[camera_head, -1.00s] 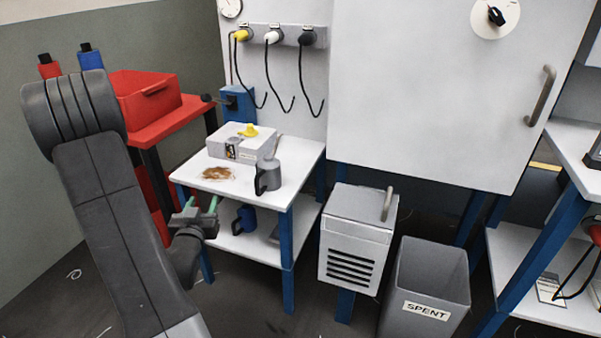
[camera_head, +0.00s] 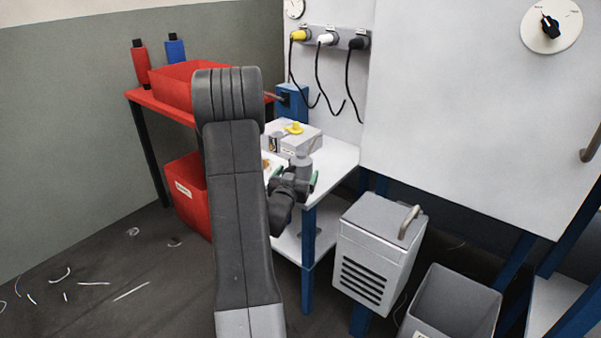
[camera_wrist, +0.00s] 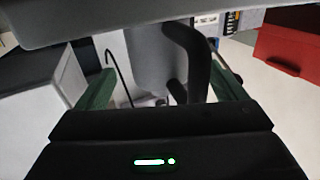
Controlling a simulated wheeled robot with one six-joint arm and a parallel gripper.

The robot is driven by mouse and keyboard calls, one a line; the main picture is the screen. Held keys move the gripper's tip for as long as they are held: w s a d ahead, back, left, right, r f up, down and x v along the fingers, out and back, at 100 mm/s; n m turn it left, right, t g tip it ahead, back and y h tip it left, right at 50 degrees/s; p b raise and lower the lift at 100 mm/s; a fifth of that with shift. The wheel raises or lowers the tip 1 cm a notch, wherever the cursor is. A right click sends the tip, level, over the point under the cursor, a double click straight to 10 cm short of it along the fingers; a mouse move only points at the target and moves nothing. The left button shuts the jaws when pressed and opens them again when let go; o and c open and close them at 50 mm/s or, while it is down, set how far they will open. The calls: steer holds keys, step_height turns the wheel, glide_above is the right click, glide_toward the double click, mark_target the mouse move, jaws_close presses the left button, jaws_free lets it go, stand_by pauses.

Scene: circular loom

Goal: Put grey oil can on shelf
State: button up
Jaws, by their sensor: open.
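The grey oil can (camera_head: 301,165) stands on the white table top (camera_head: 338,160), partly hidden behind my gripper (camera_head: 295,178). In the wrist view the can's grey body (camera_wrist: 150,62) and black handle lie between my gripper's (camera_wrist: 163,90) two green fingers. The fingers are open, one on each side of the can, with visible gaps. Whether the can is fully within their reach is hard to tell. The table's lower shelf (camera_head: 288,244) shows below, partly hidden by my arm.
A grey box (camera_head: 300,145) with a yellow item on top is behind the can. A brown stain (camera_head: 266,163) lies to its left. A red bin (camera_head: 182,82) stands on the red bench at left. A grey vented unit (camera_head: 375,255) and a grey waste bin (camera_head: 455,300) are at right.

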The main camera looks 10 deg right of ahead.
steer(key=shift+x, duration=1.1)
steer(key=c, duration=1.4)
